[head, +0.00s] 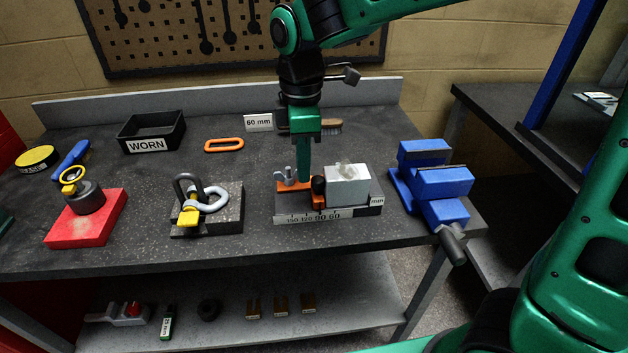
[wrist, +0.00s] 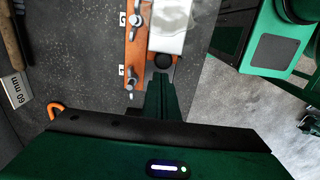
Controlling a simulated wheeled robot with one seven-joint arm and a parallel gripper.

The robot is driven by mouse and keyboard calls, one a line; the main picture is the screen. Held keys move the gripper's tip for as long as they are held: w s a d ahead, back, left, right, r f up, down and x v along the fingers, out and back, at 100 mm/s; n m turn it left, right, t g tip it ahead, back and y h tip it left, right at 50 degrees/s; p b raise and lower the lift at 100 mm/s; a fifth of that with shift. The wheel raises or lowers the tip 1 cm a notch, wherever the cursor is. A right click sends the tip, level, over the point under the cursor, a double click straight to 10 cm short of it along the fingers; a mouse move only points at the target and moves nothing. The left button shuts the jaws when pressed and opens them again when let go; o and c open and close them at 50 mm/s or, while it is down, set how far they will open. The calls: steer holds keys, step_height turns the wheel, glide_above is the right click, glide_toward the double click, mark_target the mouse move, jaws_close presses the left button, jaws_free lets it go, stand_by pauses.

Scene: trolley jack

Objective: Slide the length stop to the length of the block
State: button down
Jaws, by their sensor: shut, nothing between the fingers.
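The silver block (head: 348,188) lies on the right part of a dark measuring fixture whose front scale (head: 313,216) carries marks such as 150, 120, 80 and 60. The length stop is an orange slider with a black knob (head: 318,186), left of the block and close to it; whether they touch is unclear. In the wrist view, the knob (wrist: 163,61) is between the block (wrist: 167,28) and my fingertips. My gripper (head: 304,178) is shut and empty, pointing down just left of the knob. Contact with it cannot be told. An orange bar with wing nuts (wrist: 136,45) runs alongside.
A "60 mm" card (head: 258,122) and a brush (head: 331,126) lie behind the fixture. A blue vise (head: 436,185) stands close on the right. A plate with shackles (head: 207,208), an orange ring (head: 224,145) and a "WORN" bin (head: 152,132) are to the left.

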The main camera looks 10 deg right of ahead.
steer(key=shift+d, duration=0.25)
stand_by(0.3)
step_height(320, 180, up, 6)
steer(key=a, duration=0.1)
stand_by(0.7)
steer(key=shift+a, duration=0.1)
